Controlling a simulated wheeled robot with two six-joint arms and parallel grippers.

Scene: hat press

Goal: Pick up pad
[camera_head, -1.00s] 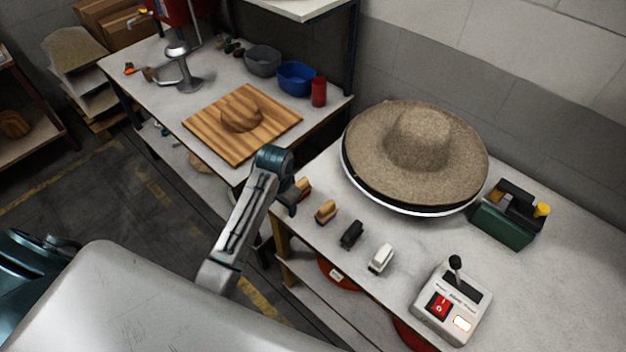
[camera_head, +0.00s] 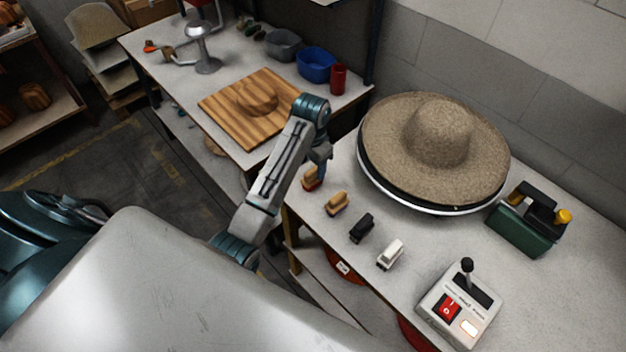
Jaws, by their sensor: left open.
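Several small block-shaped pads stand in a row along the front left edge of the table. They are a reddish-tan pad (camera_head: 312,178), a tan pad (camera_head: 337,203), a black pad (camera_head: 362,228) and a white pad (camera_head: 391,255). Which one the task means cannot be told. My left gripper (camera_head: 320,165) is open and points down just above and behind the reddish-tan pad. The forearm hides part of it, and whether it touches the pad is unclear. My right gripper is not in view.
A wide straw hat (camera_head: 440,137) sits on a round press base behind the pads. A wooden hat board (camera_head: 257,105) lies on the back table.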

